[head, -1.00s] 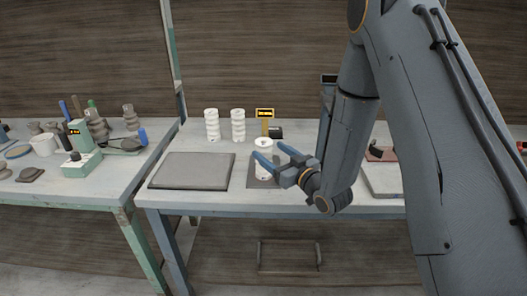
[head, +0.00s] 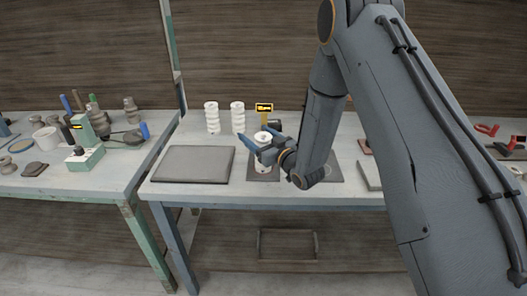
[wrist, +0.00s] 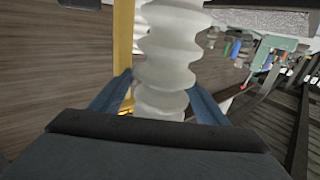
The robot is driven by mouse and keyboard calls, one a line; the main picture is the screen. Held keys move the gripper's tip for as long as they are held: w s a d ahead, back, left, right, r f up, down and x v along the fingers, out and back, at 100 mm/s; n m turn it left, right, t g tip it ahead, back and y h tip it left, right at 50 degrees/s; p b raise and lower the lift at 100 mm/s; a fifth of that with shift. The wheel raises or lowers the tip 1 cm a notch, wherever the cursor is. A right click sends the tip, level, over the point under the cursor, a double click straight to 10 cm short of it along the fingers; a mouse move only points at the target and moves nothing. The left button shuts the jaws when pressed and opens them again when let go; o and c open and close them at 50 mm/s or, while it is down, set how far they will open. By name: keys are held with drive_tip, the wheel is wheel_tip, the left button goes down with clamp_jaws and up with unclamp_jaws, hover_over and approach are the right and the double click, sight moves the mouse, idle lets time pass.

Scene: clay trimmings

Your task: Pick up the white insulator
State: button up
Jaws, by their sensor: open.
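A white ribbed insulator (head: 261,163) stands upright on a dark mat (head: 266,176) near the front of the workbench in the head view. My gripper (head: 260,141) is around its upper part, with blue fingers on either side. Two similar white ribbed insulators, left (head: 212,118) and right (head: 238,118), stand farther back.
A grey flat board (head: 193,164) lies to the left on the bench. The left table holds a green scale-like device (head: 86,157) and tools. Red-handled tools (head: 487,129) lie at the far right.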

drive_tip(key=c, duration=1.5)
clamp_jaws()
drive_tip(key=shift+r, duration=0.15)
